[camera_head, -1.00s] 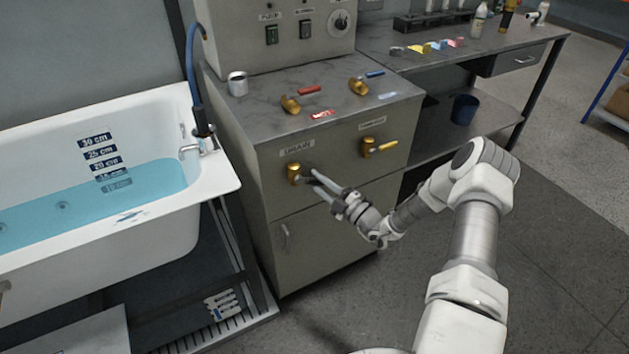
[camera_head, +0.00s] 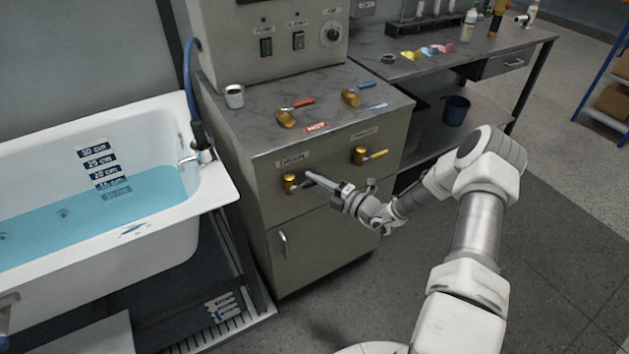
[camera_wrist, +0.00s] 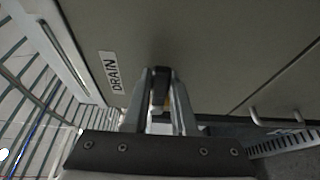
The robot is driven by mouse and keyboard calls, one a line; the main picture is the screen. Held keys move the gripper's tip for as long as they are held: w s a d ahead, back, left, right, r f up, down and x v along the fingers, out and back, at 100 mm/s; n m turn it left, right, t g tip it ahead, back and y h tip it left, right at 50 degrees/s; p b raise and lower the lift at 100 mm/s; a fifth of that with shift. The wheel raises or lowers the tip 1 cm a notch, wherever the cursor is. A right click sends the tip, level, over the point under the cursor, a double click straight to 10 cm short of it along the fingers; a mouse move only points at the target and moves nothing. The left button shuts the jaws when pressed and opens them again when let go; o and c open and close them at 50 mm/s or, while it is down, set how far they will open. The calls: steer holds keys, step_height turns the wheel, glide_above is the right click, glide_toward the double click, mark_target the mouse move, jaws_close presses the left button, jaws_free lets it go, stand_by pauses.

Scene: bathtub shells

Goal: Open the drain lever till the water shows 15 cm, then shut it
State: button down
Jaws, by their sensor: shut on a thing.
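The brass drain valve (camera_head: 290,183) is on the front of the grey cabinet, under a label that reads DRAIN in the wrist view (camera_wrist: 113,72). My gripper (camera_head: 312,178) is shut on its dark lever (camera_wrist: 161,85), which shows between the two fingers in the wrist view. The fingers hide part of the lever. The bathtub (camera_head: 215,190) on the left holds blue water (camera_head: 60,218). Its depth plates (camera_head: 97,162) read 30, 25 and 20 cm clear of the water. The waterline lies near the 15 cm plate; its exact level is hard to tell.
A second brass valve with a yellow lever (camera_head: 375,155) sits right of the drain valve. Two more valves, with red (camera_head: 296,105) and blue (camera_head: 362,88) levers, and a metal cup (camera_head: 234,96) are on the cabinet top. The floor right of the cabinet is clear.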

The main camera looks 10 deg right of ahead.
stand_by(0.3)
steer(key=c, duration=0.7)
jaws_free()
steer(key=shift+d, duration=0.1)
steer(key=p+v, duration=0.1)
steer(key=v, duration=1.6)
steer(key=shift+s+d+r, duration=0.1)
